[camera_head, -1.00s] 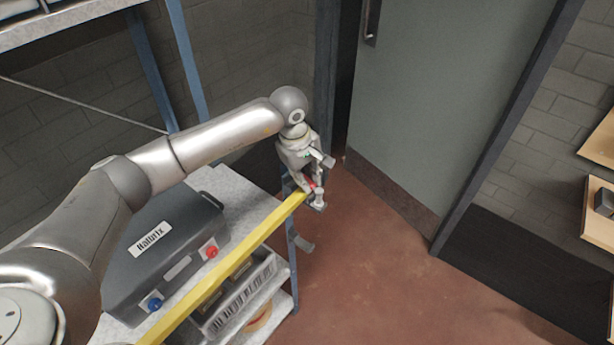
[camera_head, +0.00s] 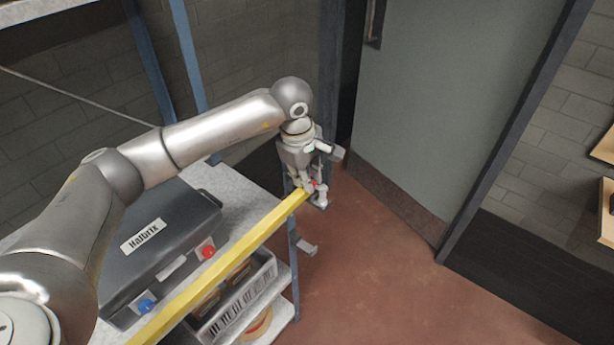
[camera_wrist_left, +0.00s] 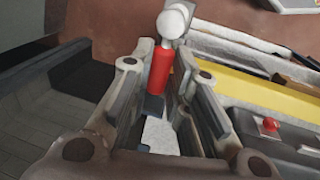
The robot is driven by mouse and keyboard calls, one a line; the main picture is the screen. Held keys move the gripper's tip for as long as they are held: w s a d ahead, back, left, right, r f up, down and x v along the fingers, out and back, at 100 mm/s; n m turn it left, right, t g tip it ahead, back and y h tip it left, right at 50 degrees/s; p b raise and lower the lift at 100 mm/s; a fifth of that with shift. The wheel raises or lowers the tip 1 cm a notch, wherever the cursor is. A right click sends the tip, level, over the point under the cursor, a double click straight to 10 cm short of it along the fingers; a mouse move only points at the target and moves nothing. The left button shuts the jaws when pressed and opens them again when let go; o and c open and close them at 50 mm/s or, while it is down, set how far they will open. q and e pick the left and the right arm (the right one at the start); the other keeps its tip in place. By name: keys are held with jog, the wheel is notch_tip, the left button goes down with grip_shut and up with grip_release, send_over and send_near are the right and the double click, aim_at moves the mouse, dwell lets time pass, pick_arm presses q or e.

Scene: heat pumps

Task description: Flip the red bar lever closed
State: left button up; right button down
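The red bar lever (camera_head: 311,186) is a small red piece near the far end of the yellow beam in the head view, partly hidden by my gripper. In the left wrist view the lever (camera_wrist_left: 159,72) is a red cylinder below a white round knob (camera_wrist_left: 174,20). My left gripper (camera_head: 314,187) is down at the lever. Its fingers (camera_wrist_left: 163,70) stand on either side of the red cylinder, close to it. I cannot tell whether they press on it. My right gripper is not in view.
A yellow beam (camera_head: 235,248) runs along the shelf front. A dark Halbrix case (camera_head: 155,235) with red (camera_head: 206,252) and blue (camera_head: 146,306) knobs sits on the grey shelf. A barcoded bin (camera_head: 240,305) is below. A door (camera_head: 445,100) stands behind; the floor right of the shelf is clear.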

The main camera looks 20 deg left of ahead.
pick_arm(q)
jog(key=o, duration=0.4)
jog(key=shift+s, duration=0.1)
jog(key=shift+r, duration=0.55)
jog(key=r, duration=0.3)
jog(key=s+r, duration=0.1)
jog(key=r, duration=0.3)
jog(key=s+r, duration=0.1)
jog(key=r, duration=0.2)
jog(key=shift+s+a+r, duration=0.1)
jog(key=shift+a+r, duration=0.25)
jog(key=shift+f, duration=0.1)
